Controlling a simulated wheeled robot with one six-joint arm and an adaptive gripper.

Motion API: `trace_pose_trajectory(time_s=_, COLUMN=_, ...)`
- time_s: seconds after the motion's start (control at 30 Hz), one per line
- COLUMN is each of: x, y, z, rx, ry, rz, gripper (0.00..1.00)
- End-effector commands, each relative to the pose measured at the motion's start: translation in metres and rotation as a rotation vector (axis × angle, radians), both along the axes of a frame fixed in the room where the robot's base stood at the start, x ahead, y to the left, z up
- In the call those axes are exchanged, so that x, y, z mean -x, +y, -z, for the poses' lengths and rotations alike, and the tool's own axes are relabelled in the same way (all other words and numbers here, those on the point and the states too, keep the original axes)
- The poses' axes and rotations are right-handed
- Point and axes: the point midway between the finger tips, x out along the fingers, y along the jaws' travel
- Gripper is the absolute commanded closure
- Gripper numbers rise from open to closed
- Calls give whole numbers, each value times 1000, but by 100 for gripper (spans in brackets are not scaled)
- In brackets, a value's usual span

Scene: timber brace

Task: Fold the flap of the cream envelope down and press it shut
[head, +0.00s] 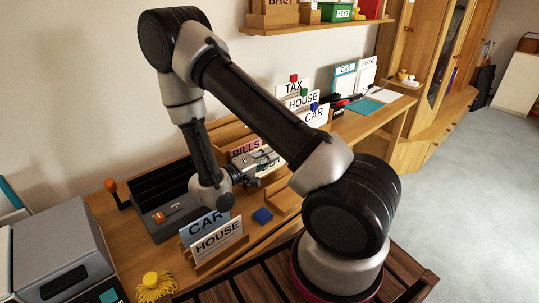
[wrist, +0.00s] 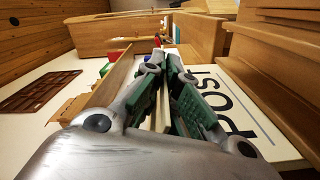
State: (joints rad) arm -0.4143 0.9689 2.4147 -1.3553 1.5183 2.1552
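My gripper (head: 264,162) is over the middle of the desk, in front of the letter sorters. In the wrist view its two green-padded fingers (wrist: 164,68) lie close together with a narrow gap. A thin cream strip shows in that gap, but I cannot tell whether it is the cream envelope's edge, held between the pads, or something behind them. I cannot make out the envelope or its flap for certain in either view; my arm and fingers hide part of the desk there.
A white POST label (wrist: 235,125) is close to the right of my fingers in the wrist view. A BILLS sorter (head: 245,148) is behind my gripper. CAR (head: 207,224) and HOUSE (head: 218,240) cards stand in front. A blue block (head: 262,216) lies on the desk.

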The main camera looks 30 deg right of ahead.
Motion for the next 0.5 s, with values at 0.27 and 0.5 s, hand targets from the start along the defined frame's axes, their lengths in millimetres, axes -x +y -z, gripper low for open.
trace_pose_trajectory(time_s=0.27, x=-1, y=0, z=2, rx=-8, ry=-37, rz=0, gripper=100)
trace_pose_trajectory(time_s=0.5, x=-1, y=0, z=2, rx=-9, ry=-39, rz=0, gripper=100)
